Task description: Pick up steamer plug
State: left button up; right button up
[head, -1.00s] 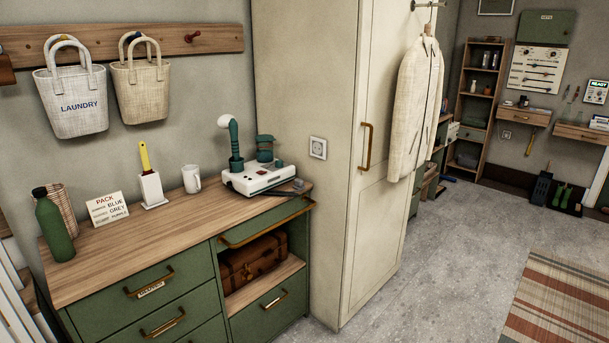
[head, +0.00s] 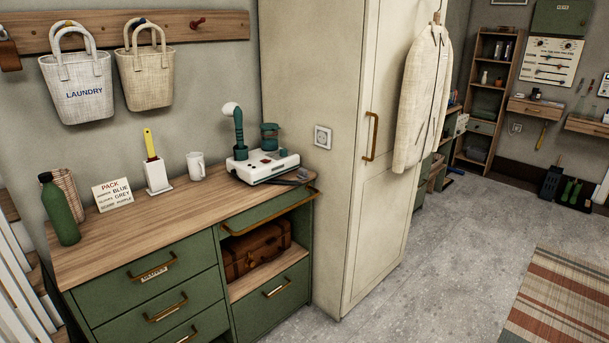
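The white and green garment steamer (head: 262,166) stands at the right end of the wooden dresser top (head: 130,232). It has a green upright head and a green tank. A small dark piece (head: 302,174), which may be the steamer plug, lies at the steamer's right by the dresser's right edge, with a dark strip beside it. It is too small to be sure. A wall socket (head: 323,137) is on the cream cabinet side, above and right of the steamer, with nothing plugged in. Neither of my grippers shows.
A white mug (head: 196,165), a yellow-handled brush in a white holder (head: 157,176), a PACK card (head: 112,194) and a green bottle (head: 60,211) stand on the dresser. A brown suitcase (head: 256,250) sits in its open shelf. Grey floor (head: 430,265) is clear at right.

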aim_at(303, 173)
jog(key=i+l+u, duration=0.1)
jog(key=l, duration=0.25)
jog(key=i+l+u, duration=0.1)
jog(key=i+l, duration=0.15)
jog(key=i+l+u, duration=0.15)
jog(key=l, duration=0.3)
jog(key=i+l+u, duration=0.1)
jog(key=l, duration=0.3)
jog(key=i, duration=0.05)
